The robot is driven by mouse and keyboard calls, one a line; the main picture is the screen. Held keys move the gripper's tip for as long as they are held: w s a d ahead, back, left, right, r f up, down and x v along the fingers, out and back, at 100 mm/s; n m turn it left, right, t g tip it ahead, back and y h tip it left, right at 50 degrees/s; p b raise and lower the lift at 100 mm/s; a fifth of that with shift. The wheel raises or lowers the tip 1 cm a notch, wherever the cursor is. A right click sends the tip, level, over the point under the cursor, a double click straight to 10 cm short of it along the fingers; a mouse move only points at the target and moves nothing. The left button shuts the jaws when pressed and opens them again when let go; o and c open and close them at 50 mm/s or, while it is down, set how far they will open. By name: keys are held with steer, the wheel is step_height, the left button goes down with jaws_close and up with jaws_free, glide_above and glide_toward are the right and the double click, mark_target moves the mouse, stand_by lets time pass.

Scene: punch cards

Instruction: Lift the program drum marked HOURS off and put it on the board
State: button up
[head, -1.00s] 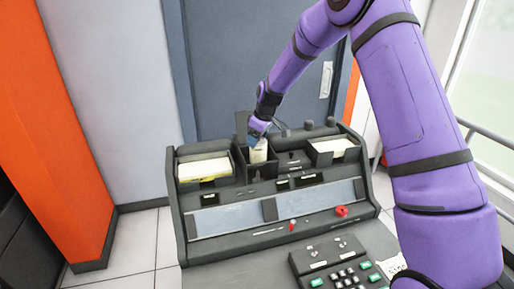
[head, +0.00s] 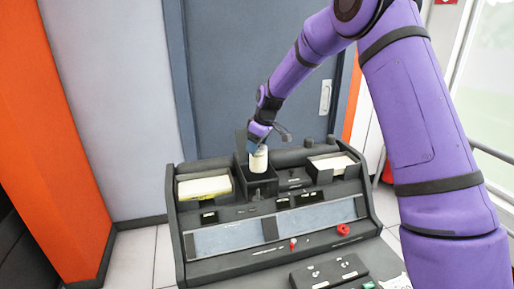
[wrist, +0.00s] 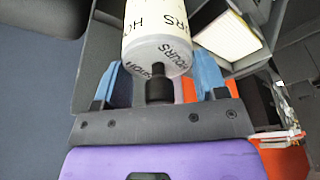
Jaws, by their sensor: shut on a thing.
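The program drum (head: 258,160) is a pale cylinder with HOURS printed on its band and end face, as the wrist view (wrist: 159,47) shows. My gripper (head: 258,141) is above the drum. In the wrist view its blue fingers (wrist: 158,83) stand on either side of a short dark knob (wrist: 159,88) at the drum's end and are shut on it. The drum hangs upright, its lower end at or just above the dark open box (head: 262,186) in the console. I cannot tell whether its lower end is clear of the box. I cannot identify the board for certain.
The dark console (head: 187,259) has a left tray of cards (head: 204,187) and a right tray of cards (head: 333,163). A red knob (head: 343,229) is on the front slope. A keypad unit (head: 330,273) sits in front.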

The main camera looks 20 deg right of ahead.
steer(key=shift+r, duration=5.1)
